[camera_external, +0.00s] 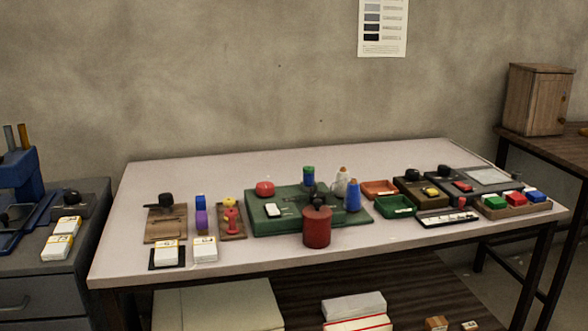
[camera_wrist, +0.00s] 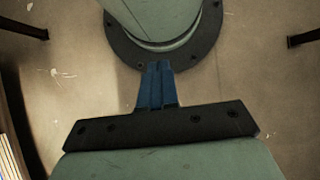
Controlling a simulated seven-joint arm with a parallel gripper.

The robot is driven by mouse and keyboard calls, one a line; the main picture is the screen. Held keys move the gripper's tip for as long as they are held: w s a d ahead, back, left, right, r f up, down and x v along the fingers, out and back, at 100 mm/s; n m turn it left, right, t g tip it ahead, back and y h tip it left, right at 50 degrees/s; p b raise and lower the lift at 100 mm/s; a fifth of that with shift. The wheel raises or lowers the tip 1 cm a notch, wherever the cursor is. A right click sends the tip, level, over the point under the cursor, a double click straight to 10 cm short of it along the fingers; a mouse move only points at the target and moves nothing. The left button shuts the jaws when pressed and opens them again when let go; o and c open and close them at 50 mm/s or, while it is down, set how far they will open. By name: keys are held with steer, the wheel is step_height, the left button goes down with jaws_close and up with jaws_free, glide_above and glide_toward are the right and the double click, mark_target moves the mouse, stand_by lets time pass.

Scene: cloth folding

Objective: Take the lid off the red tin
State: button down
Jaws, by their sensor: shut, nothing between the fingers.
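The red tin (camera_external: 316,229) stands upright near the front edge of the table, in front of the green case, in the external view. A dark rounded knob shows at its top, and the tin looks covered. The lid's seam is too small to make out. My gripper (camera_wrist: 158,66) shows only in the wrist view, with its blue fingers together and nothing between them. It points over bare floor and a green round base with a dark bolted flange. The tin is not in the wrist view, and my arm is not in the external view.
A green case (camera_external: 262,222) lies right behind the tin, with a blue bottle (camera_external: 353,196) to the right. White boxes (camera_external: 204,249) stand to the left. Trays and small blocks fill the table's right side. The table's back left (camera_external: 200,172) is clear.

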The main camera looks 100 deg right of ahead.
steer(key=c, duration=1.8)
jaws_free()
steer(key=o, duration=0.9)
steer(key=shift+d, duration=0.1)
